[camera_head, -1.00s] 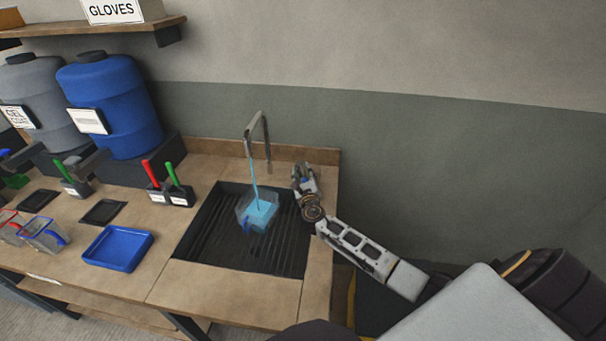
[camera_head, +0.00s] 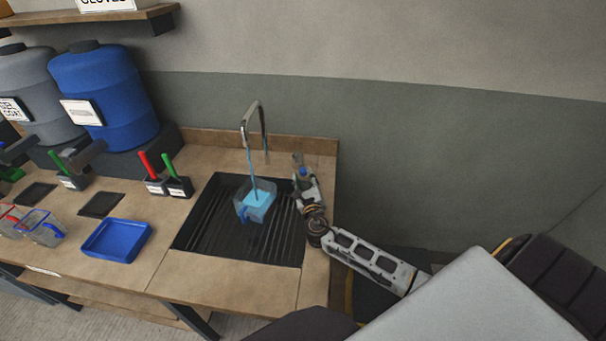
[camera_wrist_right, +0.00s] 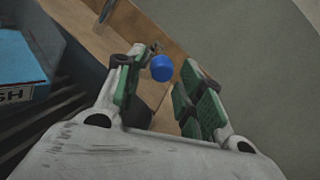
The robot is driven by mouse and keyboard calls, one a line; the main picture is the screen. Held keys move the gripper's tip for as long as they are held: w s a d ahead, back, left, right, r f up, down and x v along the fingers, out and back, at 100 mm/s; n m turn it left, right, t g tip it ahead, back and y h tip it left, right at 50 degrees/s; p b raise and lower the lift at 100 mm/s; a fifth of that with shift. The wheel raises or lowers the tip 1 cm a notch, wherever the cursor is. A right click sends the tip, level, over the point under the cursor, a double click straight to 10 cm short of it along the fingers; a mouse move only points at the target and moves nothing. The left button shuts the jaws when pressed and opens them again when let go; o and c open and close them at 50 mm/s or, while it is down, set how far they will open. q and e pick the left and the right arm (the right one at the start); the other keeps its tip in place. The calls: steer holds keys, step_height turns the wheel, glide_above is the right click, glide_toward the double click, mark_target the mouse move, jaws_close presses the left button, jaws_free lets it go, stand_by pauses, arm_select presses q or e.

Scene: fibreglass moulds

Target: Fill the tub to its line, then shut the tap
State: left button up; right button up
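The tub (camera_head: 247,212), a clear container with a blue handle, stands in the dark sink under the tap (camera_head: 254,115). A thin blue stream runs from the spout into it, and blue liquid (camera_head: 260,199) shows inside. I cannot make out its fill line. The right wrist view shows part of the tub (camera_wrist_right: 18,70) with blue liquid and dark lettering. My right gripper (camera_head: 301,172) is at the sink's right edge. In the wrist view its green-padded fingers are open, with a round blue knob (camera_wrist_right: 161,68) between them near the tips; I see no clear contact. My left gripper is out of view.
A blue tray (camera_head: 117,240) lies left of the sink. Holders with a red and a green handle (camera_head: 167,186) stand behind it. Blue (camera_head: 95,95) and grey drums stand at the back left. The wall is close behind the tap.

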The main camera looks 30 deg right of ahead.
steer(key=shift+v, duration=1.75)
